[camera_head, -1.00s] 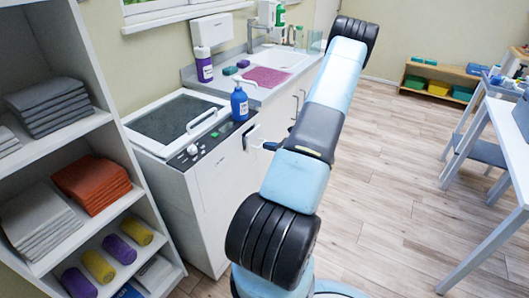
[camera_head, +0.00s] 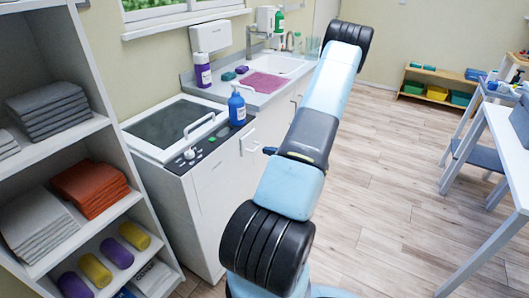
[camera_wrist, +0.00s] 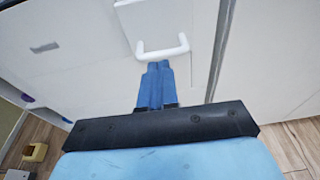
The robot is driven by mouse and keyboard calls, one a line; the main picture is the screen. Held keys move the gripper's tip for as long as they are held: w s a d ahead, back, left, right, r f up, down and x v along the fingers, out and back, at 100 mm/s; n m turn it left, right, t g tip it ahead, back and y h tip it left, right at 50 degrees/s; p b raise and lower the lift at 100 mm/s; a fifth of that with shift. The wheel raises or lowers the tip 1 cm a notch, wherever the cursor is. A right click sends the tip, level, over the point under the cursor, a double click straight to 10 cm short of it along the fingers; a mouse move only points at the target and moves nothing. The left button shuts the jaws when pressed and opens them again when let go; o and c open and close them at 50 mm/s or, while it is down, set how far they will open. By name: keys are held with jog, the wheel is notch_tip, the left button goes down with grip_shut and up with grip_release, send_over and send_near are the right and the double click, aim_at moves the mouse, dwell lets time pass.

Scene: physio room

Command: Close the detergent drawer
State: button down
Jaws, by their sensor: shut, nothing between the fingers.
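The detergent drawer (camera_head: 249,141) is a small white front with a white bar handle, high on the front of the white washing machine (camera_head: 222,182). It looks close to flush with the machine face; any small gap is hard to tell. In the wrist view the drawer front (camera_wrist: 150,17) and its handle (camera_wrist: 162,50) are at the top centre. My gripper (camera_wrist: 158,66) is shut and empty, its blue fingertips right at the handle bar. I cannot tell whether they touch it. In the head view my gripper (camera_head: 269,150) is just right of the drawer.
A blue pump bottle (camera_head: 237,105) stands on the machine top by the control panel. A shelf unit (camera_head: 77,138) with folded towels stands at the left. A sink counter (camera_head: 275,92) is behind. The floor to the right is clear up to a white table (camera_head: 510,140).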

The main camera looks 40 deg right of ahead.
jog(key=v, duration=1.1)
jog(key=shift+d, duration=0.2)
jog(key=w+a+r+n+g+y, duration=0.3)
jog(key=w+a+r+n+g, duration=0.2)
jog(key=a+r+n, duration=0.5)
jog(key=w+a+r+n+g+y, duration=0.2)
jog(key=w+a+r+n+g, duration=0.3)
jog(key=a+r, duration=0.9)
jog(key=s+a+r+n+h, duration=0.4)
jog(key=s+a+r+n, duration=0.3)
jog(key=s+a+n, duration=0.1)
jog(key=s+a+r+n+h, duration=0.4)
jog(key=s+a+r+n, duration=0.4)
jog(key=a, duration=0.5)
jog(key=shift+s+n, duration=0.6)
jog(key=shift+n, duration=0.5)
jog(key=shift+r, duration=0.15)
